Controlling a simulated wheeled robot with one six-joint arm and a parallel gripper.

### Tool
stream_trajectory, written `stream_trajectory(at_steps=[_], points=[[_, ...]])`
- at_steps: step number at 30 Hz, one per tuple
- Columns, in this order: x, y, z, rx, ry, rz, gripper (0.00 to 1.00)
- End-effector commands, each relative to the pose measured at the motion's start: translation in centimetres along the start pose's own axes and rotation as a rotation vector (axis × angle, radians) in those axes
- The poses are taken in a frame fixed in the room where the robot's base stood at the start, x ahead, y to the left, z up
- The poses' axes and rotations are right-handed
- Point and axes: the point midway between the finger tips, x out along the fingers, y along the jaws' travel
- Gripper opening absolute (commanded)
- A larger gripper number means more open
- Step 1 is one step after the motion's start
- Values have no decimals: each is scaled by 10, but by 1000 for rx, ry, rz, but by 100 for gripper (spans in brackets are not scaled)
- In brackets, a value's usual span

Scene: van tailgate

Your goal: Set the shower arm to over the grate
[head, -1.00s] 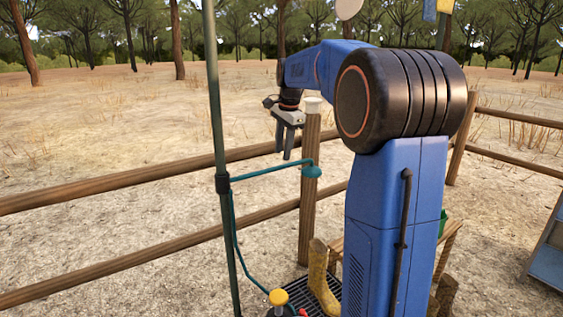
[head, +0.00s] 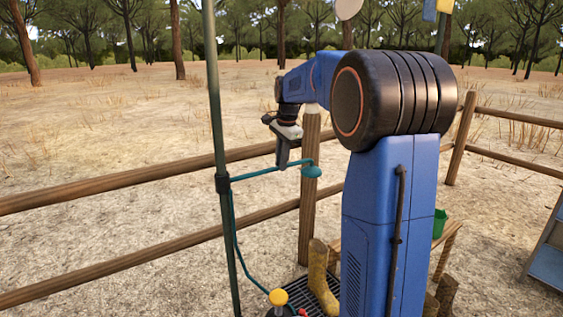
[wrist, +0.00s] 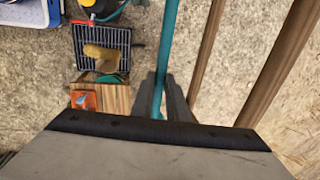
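The teal shower arm (head: 265,174) sticks out to the right from a dark green upright pole (head: 217,120) and ends in a small shower head (head: 311,171). The dark grate (head: 299,292) lies on the ground to the right of the pole's foot, partly behind my arm. My gripper (head: 282,163) points down at the middle of the shower arm. In the wrist view the shower arm (wrist: 170,25) runs between my two fingers (wrist: 161,90), which stand apart on either side of it. The grate (wrist: 119,38) shows at upper left there. Finger contact is unclear.
A yellow-topped device (head: 279,298) is by the pole's foot. A wooden bench (wrist: 118,98) carries a green bucket (head: 439,223) and an orange item (wrist: 83,99). A wooden rail fence (head: 110,189) runs behind the shower arm.

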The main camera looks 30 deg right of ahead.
Motion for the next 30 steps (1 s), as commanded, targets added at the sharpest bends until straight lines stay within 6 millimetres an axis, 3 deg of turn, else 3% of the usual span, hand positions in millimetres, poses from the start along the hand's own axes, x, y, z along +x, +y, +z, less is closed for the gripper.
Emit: stream_trajectory(at_steps=[11, 30], points=[[-4, 18, 1, 77, 16, -1, 0], [-21, 104, 31, 499, 99, -1, 0]])
